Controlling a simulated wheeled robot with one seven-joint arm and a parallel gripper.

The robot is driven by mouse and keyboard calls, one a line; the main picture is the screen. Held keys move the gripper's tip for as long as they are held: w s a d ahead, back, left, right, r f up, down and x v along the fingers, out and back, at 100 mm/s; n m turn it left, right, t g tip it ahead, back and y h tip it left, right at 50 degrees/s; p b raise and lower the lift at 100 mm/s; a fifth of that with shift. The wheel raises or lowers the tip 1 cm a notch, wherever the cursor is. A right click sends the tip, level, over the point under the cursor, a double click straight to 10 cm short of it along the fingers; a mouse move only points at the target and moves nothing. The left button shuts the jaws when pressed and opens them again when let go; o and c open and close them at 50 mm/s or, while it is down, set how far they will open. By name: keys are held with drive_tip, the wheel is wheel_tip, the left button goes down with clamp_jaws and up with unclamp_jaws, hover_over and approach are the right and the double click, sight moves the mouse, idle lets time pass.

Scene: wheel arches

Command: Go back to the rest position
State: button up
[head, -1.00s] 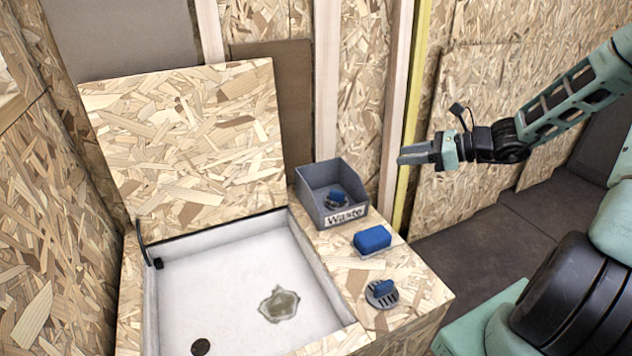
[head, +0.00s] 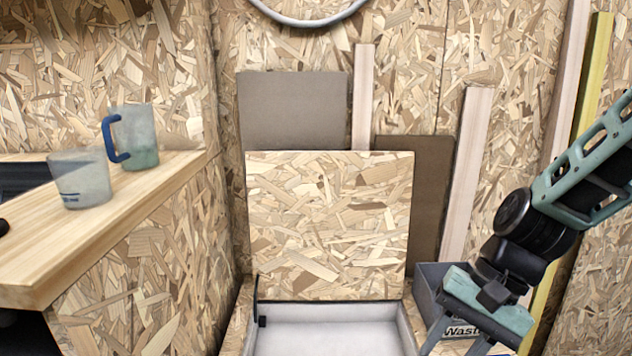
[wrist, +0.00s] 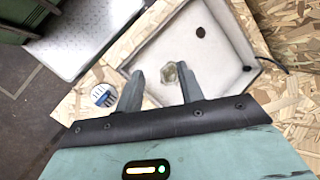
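My gripper (head: 462,345) hangs at the lower right of the head view, fingers pointing down, in front of the grey Waste bin (head: 428,285). In the wrist view my gripper (wrist: 160,88) has its two fingers apart with nothing between them. Beyond the fingertips lies the white-lined box (wrist: 222,38) with a greenish-brown stain (wrist: 177,78) and a dark drain hole (wrist: 201,31). The box's chipboard lid (head: 330,225) stands open and upright.
A round slotted piece with blue on it (wrist: 103,95) sits on the chipboard ledge beside the box. A wooden shelf (head: 120,215) at the left holds two cups, a clear one (head: 80,180) and a blue-handled one (head: 140,140). Timber posts (head: 467,175) stand behind my arm.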

drive_tip(key=s+a+r+n+t+h, duration=0.1)
drive_tip(key=s+a+r+n+h, duration=0.1)
drive_tip(key=s+n, duration=0.45)
drive_tip(key=s+a+r+n+t+h, duration=0.1)
drive_tip(key=s+a+n+h, duration=0.2)
drive_tip(key=s+n, duration=0.3)
wheel_tip(320, 180, up, 29)
drive_tip(key=p, duration=2.8)
drive_tip(key=shift+w+d+n+p, duration=0.25)
drive_tip(key=shift+w+n+p, duration=0.15)
drive_tip(key=shift+w+n, duration=0.05)
drive_tip(key=shift+f, duration=0.1)
